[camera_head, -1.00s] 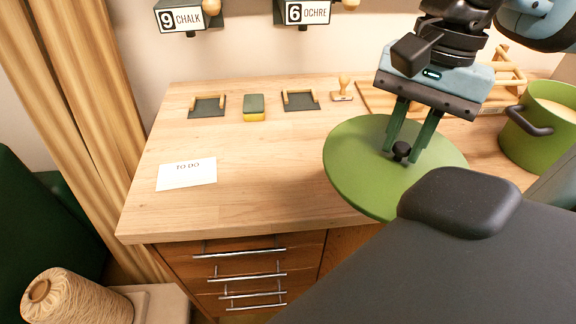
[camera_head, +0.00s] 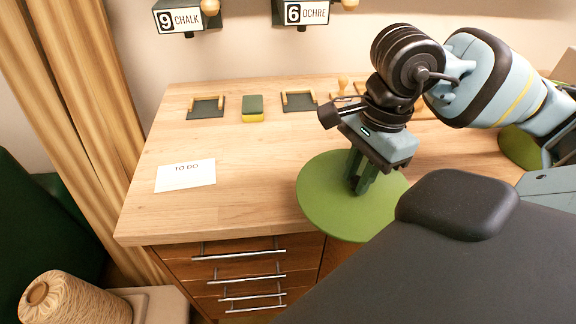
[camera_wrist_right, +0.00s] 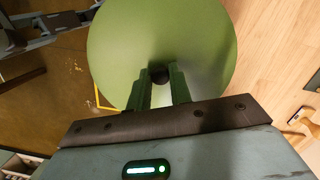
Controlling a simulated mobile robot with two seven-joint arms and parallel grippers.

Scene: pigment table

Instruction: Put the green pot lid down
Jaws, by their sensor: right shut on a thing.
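The green pot lid (camera_head: 320,200) is a flat round disc with a small dark knob, which shows in the right wrist view (camera_wrist_right: 158,73). My right gripper (camera_head: 358,187) is shut on the knob from above, its two green fingers around it. The lid is roughly level over the table's front edge, partly beyond it. I cannot tell whether it touches the tabletop. The green pot (camera_head: 518,147) stands at the right, mostly hidden behind my right arm. My left gripper is not in view.
The wooden table (camera_head: 250,165) has free room left of the lid. A TO DO card (camera_head: 186,175) lies at the left. A green-yellow sponge (camera_head: 253,108) sits between two dark holders (camera_head: 206,108) (camera_head: 299,101) at the back. Drawers (camera_head: 240,270) are below the front edge.

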